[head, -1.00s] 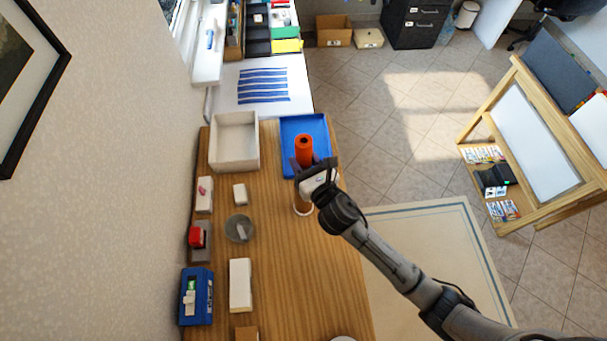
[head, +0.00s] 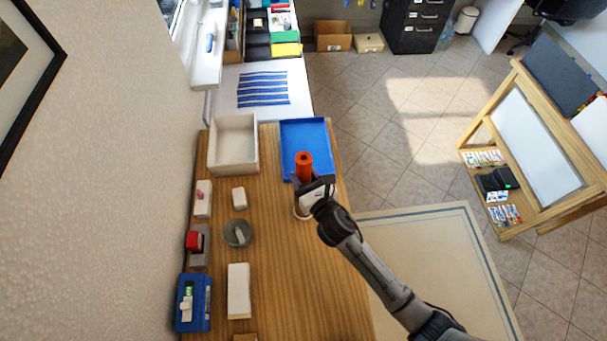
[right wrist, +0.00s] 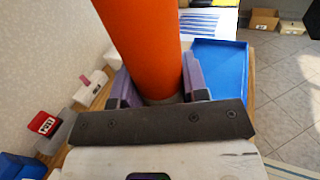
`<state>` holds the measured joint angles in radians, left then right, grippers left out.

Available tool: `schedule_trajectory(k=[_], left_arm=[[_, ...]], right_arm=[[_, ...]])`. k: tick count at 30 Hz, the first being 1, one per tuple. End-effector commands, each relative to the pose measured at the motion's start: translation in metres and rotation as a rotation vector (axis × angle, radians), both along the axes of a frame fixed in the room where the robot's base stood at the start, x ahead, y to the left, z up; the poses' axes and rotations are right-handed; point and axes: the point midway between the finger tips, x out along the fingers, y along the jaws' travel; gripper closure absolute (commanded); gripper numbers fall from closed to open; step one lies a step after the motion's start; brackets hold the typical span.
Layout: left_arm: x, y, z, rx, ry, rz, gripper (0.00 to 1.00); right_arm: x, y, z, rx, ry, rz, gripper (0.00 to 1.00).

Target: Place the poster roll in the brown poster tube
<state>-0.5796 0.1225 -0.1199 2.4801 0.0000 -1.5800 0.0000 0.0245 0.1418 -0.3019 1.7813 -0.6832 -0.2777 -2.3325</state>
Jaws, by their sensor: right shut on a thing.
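The poster roll (head: 304,168) is an orange cylinder. It stands roughly upright in my right gripper (head: 307,186), which is shut on it near the front edge of the blue tray. In the right wrist view the roll (right wrist: 145,40) rises between the two purple fingers of the gripper (right wrist: 157,88). The brown poster tube is mostly hidden under the gripper in the head view; only a pale rim (head: 299,216) shows at its foot. A greyish edge shows at the roll's lower end in the wrist view. I cannot tell whether the roll is inside the tube. My left gripper is not in view.
The blue tray (head: 318,132) lies behind the roll, with a white bin (head: 253,160) to its left. The table's right front is clear.

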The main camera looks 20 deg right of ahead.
Motion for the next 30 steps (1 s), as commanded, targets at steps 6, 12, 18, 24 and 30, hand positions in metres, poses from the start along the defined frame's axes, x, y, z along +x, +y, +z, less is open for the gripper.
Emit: schedule_trajectory(k=[6, 12, 18, 24, 30], left_arm=[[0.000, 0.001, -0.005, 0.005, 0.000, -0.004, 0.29], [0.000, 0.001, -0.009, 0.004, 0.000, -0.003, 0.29], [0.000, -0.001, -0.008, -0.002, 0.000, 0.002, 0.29], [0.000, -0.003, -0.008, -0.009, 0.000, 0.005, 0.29], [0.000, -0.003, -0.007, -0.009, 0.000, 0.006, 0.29]], right_arm=[[0.000, 0.000, -0.007, 0.000, 0.000, 0.000, 0.83], [0.000, 0.000, -0.012, -0.001, 0.000, 0.000, 0.83], [0.000, 0.000, -0.012, 0.000, 0.000, 0.000, 0.51], [0.000, 0.000, -0.012, 0.000, 0.000, 0.000, 0.34], [0.000, 0.000, -0.011, 0.000, 0.000, 0.000, 0.34]])
